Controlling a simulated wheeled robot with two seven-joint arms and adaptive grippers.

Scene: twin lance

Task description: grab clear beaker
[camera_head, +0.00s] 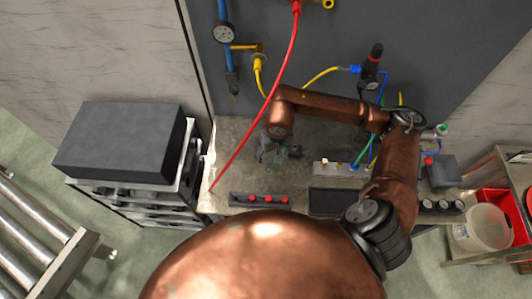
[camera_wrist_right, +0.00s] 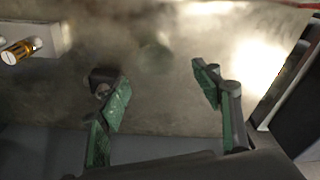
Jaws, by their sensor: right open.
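My right gripper (camera_head: 272,152) reaches over the grey bench (camera_head: 228,150) from the right and points down. In the right wrist view its two green-padded fingers (camera_wrist_right: 160,92) are spread apart with nothing gripped between them. A faint, see-through round shape, likely the clear beaker (camera_wrist_right: 153,57), shows just beyond the fingertips, roughly between them. In the head view a pale clear shape, likely the same beaker (camera_head: 281,159), is close by the fingers and partly hidden. I cannot tell whether they touch. My left gripper is not in view.
A white block with fittings (camera_head: 335,168) stands right of the gripper. A red hose (camera_head: 268,100) hangs across the bench's left side. Several dark-topped jars (camera_head: 442,206) stand right.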

